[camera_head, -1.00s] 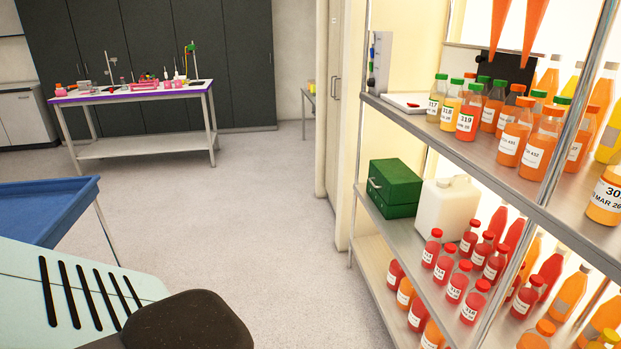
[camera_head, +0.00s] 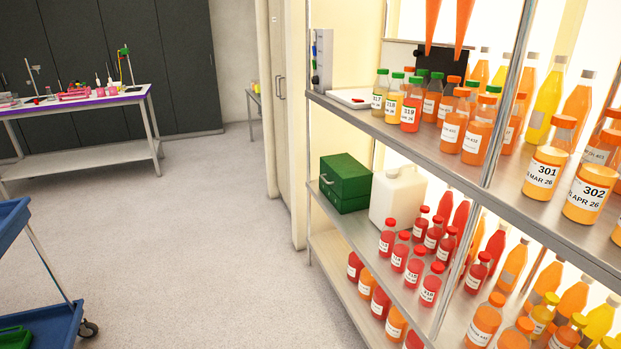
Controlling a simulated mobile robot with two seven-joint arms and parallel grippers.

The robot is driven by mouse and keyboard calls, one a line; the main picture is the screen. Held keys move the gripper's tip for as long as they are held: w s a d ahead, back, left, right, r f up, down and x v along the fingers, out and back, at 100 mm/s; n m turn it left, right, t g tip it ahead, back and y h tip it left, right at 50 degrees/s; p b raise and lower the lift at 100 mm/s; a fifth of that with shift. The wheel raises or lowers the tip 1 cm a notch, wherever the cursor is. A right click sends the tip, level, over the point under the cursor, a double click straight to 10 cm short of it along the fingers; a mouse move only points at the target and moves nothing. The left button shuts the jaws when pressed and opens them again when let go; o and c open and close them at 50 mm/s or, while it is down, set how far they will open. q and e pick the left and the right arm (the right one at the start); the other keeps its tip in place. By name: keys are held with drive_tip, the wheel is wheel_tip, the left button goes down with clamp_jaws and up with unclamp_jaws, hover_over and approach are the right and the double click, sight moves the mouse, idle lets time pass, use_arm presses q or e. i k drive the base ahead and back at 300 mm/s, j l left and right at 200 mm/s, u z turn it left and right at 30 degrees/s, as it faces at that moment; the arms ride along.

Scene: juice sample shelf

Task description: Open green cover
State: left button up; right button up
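A dark green box (camera_head: 346,183) with a small handle on its front stands at the left end of the middle shelf, next to a white jug. Its top looks closed. Several bottles with green caps, such as the one labelled 319 (camera_head: 411,106), stand on the upper shelf. I cannot tell which of these the green cover is. Neither of my grippers is in view.
The metal shelf unit (camera_head: 395,136) fills the right side, crowded with orange and red bottles. The white jug (camera_head: 398,197) stands right of the green box. A blue cart (camera_head: 40,325) is at lower left. A lab table (camera_head: 85,105) stands at the back. The floor between is clear.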

sight(345, 176)
drive_tip(key=i+j+z, duration=0.45)
drive_tip(key=i+j, duration=0.3)
drive_tip(key=i, duration=0.4)
drive_tip(key=i+j+z, duration=0.45)
drive_tip(key=i+j, duration=0.6)
